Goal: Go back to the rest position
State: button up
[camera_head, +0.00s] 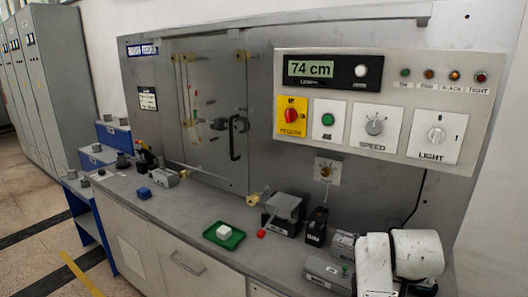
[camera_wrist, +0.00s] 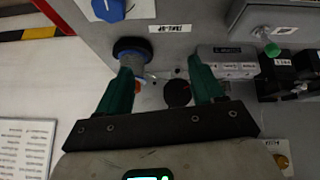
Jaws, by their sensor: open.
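My gripper (camera_wrist: 164,88) shows in the wrist view with two green fingers spread apart on a dark bar. The gap between the fingers looks empty. Past the fingertips lies a grey surface with a round dark disc (camera_wrist: 177,93) and a black round knob (camera_wrist: 132,47) near the left finger. In the head view, my white arm stands at the lower right, and the gripper's fingers cannot be made out there.
A grey bench (camera_head: 185,215) runs along the panel. The control panel (camera_head: 390,165) reads 74 cm. Floor is open at left.

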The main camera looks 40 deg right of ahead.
jog(key=s+a+f+n+t+y, duration=0.1)
jog(key=a+f+n+y, duration=0.2)
jog(key=a+f+n, duration=0.75)
jog(key=s+a+f+n+t+y, duration=0.1)
jog(key=a+f+t+y, duration=0.2)
jog(key=a, duration=1.4)
jog(key=s+d+f+g, duration=0.1)
jog(key=s+f+g, duration=0.4)
jog(key=s, duration=0.5)
jog(key=shift+s+f, duration=0.2)
jog(key=shift+f, duration=0.2)
jog(key=shift+d, duration=0.1)
dwell(0.3)
